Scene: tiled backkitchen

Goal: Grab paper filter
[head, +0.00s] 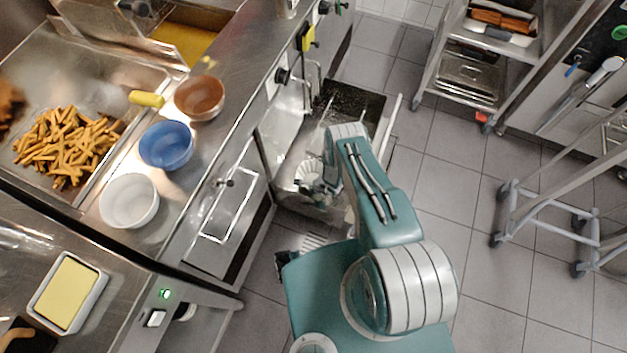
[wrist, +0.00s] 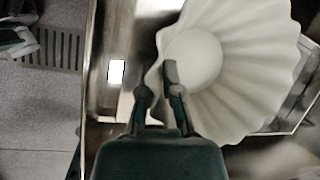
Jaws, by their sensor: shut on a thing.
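The paper filter (wrist: 255,75) is white, with a fluted, flared wall and a round flat base. In the wrist view it fills the upper right, with its open side toward the camera. My gripper (wrist: 160,82) is shut on the near left edge of its fluted wall; one finger shows in front of the paper. In the head view the filter (head: 307,171) is small and pale, at the end of my arm inside the open metal compartment below the counter. My gripper (head: 325,187) is partly hidden there by my arm.
On the counter are a white bowl (head: 129,201), a blue bowl (head: 166,145), a brown bowl (head: 199,97) and a tray of fries (head: 68,147). A wheeled rack (head: 468,75) stands upper right; tiled floor between is clear.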

